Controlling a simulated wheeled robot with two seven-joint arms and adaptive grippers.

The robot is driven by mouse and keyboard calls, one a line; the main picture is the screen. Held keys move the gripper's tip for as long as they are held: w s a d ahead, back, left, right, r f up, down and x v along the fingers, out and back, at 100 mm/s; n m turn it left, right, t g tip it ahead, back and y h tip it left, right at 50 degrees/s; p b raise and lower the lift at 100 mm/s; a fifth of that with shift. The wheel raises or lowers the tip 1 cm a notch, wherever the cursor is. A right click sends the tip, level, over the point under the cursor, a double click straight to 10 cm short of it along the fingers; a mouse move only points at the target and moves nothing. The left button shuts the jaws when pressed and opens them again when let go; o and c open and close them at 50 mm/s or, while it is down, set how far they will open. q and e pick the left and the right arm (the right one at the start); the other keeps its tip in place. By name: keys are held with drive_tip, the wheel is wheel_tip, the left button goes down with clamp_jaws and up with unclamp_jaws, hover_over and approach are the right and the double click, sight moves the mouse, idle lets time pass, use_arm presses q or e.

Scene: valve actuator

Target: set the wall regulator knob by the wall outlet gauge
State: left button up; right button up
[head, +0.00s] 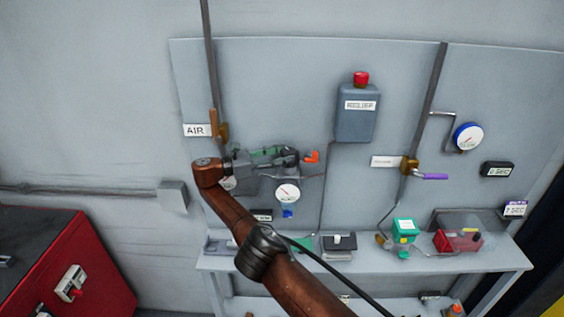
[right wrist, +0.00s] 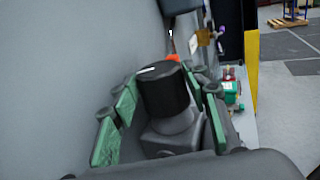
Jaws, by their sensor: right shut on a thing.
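The wall regulator's black knob (right wrist: 163,90) sits on a grey body (right wrist: 172,136) in the right wrist view, with a white mark on its top. My right gripper (head: 283,158) reaches across the wall board in the head view, and its green finger pads lie on both sides of the knob, shut on it. In the head view the gripper mostly hides the regulator. A white round gauge (head: 288,192) with a needle shows just below the gripper; its reading is too small to tell. My left gripper is out of view.
An orange-red handle (head: 311,157) is just right of the gripper. A purple-handled valve (head: 432,176) and a blue-rimmed gauge (head: 468,137) are farther right. A shelf (head: 470,264) with several devices runs below.

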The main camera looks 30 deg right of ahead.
drive_tip(key=shift+r, duration=0.15)
idle(0.3)
drive_tip(key=o, duration=1.2)
drive_tip(key=shift+c, duration=0.2)
